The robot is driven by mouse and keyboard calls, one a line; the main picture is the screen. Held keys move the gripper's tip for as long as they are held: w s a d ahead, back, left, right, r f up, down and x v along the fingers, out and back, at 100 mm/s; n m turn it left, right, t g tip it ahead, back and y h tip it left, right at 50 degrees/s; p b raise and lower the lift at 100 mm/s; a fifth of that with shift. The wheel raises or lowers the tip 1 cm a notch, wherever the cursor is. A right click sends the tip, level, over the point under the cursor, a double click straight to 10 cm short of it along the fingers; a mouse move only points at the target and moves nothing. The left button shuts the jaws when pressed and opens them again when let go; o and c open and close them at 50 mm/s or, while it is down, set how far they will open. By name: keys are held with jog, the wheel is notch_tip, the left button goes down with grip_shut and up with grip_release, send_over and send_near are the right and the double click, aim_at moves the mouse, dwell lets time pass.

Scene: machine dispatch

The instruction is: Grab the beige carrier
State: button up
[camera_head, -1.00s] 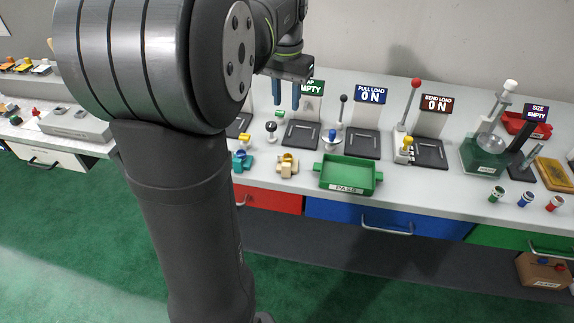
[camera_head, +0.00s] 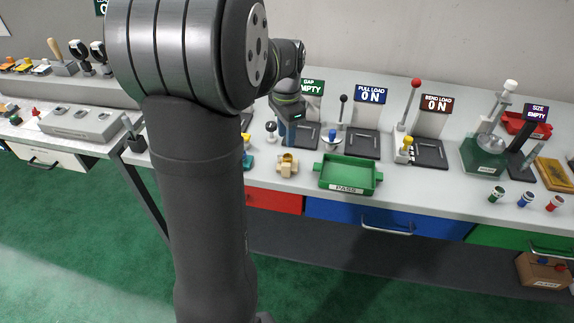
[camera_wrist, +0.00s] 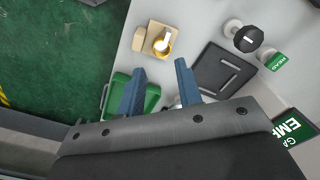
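The beige carrier (camera_head: 287,165) sits on the bench left of the green tray in the head view. It is a small block with a yellow ring and a white part on it, and it shows near the top in the wrist view (camera_wrist: 139,41). My gripper (camera_head: 289,137) is above the bench, behind and above the carrier in the head view. In the wrist view its two blue fingers (camera_wrist: 159,76) are apart with nothing held between them. The carrier lies beyond the fingertips, clear of them.
The green PASS tray (camera_head: 347,188) stands right of the carrier. A teal carrier (camera_head: 246,163) is partly hidden by my arm on the left. Behind are the gap station (camera_head: 313,87), a dark knob (camera_head: 271,127) and the pull-load station (camera_head: 363,143).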

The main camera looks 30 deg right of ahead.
aim_at(288, 156)
jog(key=f, duration=0.7)
jog(key=shift+d+f, duration=0.2)
jog(key=shift+f, duration=0.2)
grip_shut()
jog(key=shift+r, duration=0.15)
